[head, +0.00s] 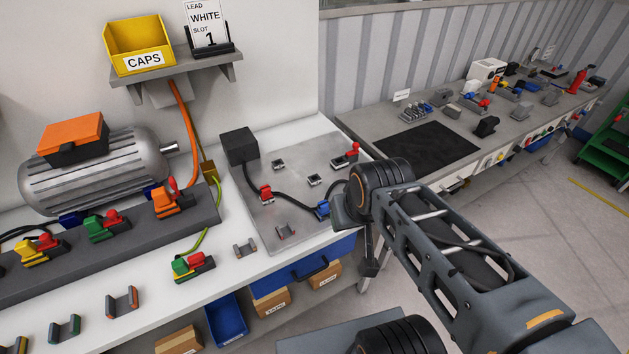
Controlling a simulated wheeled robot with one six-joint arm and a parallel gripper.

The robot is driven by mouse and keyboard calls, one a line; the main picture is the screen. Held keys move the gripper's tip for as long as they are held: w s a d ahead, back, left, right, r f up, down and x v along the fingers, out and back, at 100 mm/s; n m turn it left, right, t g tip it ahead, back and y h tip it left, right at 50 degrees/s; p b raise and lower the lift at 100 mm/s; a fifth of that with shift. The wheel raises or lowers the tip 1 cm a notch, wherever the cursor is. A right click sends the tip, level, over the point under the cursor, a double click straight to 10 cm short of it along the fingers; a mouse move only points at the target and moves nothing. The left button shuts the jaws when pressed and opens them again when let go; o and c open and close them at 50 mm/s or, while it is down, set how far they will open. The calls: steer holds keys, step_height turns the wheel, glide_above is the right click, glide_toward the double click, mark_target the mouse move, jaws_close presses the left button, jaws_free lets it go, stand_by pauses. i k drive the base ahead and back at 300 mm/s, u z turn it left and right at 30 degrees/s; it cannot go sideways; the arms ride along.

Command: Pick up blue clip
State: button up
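A small blue clip (322,209) sits near the right edge of the grey metal plate (262,225) on the near bench, at the end of a black cable. Other blue pieces show: a dark blue one (70,219) by the motor at left, and small ones on the far bench (470,113). My gripper (369,268) hangs down below my wrist, just right of the near bench's edge and right of the blue clip. It appears apart from the clip. It is small and seen edge-on, so its opening is unclear.
Red clips (266,193) and empty holders (285,232) share the plate with a black box (238,147). A grey rail (130,245) carries yellow, green and orange clips. A blue drawer (280,282) is under the bench. Open floor lies right.

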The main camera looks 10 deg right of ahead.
mark_target(324, 208)
steer(key=u, duration=0.1)
steer(key=k, duration=1)
steer(key=z, duration=1)
steer(key=i, duration=0.75)
steer(key=u, duration=0.7)
steer(key=i, duration=0.65)
steer(key=u, duration=0.7)
